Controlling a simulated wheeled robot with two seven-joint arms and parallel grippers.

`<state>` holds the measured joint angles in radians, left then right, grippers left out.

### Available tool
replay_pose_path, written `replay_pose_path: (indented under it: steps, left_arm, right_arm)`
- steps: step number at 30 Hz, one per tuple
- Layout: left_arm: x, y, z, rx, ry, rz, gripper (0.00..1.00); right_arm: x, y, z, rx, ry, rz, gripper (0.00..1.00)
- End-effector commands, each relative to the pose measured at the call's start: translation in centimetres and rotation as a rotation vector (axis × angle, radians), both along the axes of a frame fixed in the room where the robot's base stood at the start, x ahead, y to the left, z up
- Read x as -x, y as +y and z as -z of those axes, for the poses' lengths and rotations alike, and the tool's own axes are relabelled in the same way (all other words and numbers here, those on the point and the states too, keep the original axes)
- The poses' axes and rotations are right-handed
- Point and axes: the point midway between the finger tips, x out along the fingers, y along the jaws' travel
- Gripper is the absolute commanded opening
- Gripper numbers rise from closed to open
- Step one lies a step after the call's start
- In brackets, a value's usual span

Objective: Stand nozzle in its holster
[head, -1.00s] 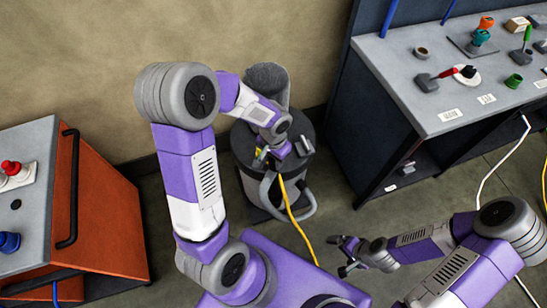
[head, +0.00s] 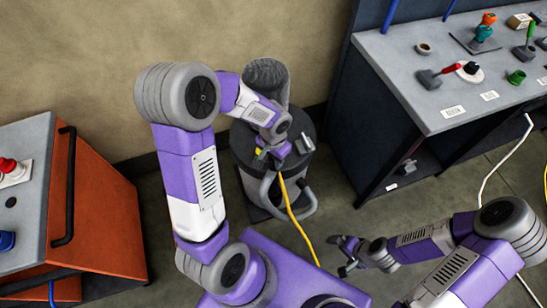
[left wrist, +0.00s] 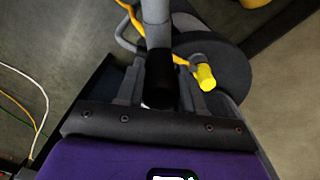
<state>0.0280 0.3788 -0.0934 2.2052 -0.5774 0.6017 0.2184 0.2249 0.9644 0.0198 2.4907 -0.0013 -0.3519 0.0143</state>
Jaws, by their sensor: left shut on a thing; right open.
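My left gripper (head: 275,150) is above the front of a dark grey drum (head: 240,150), beside a tall grey open sleeve (head: 268,78) that looks like the holster. In the left wrist view my left gripper (left wrist: 160,97) is shut on a grey tube with a black end, the nozzle (left wrist: 157,35). The nozzle's far end and how it stands to the sleeve are hidden. A yellow hose (head: 290,215) runs down from near the gripper. My right gripper (head: 345,255) is open and empty, low over the floor at the right.
An orange cabinet (head: 105,220) stands at the left. A grey workbench (head: 410,90) with several small tools stands at the right. Grey tube loops (head: 305,205) stick out from the drum's front. A yellow cylinder (left wrist: 205,77) lies close beside the left fingers. Floor between drum and bench is clear.

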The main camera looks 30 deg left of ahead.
Motion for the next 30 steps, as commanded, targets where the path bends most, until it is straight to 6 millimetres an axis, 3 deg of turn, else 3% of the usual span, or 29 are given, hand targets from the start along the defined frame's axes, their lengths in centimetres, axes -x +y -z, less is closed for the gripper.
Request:
replay_pose_path:
  steps: [11,30]
  left_arm:
    - [0.0,0.0,0.2,0.0,-0.001,0.0,0.0]
    - [0.0,0.0,2.7,0.0,-0.001,0.0,0.0]
  right_arm:
    - [0.0,0.0,0.2,0.0,0.0,0.0,1.0]
    - [0.0,0.0,2.5,0.0,0.0,0.0,1.0]
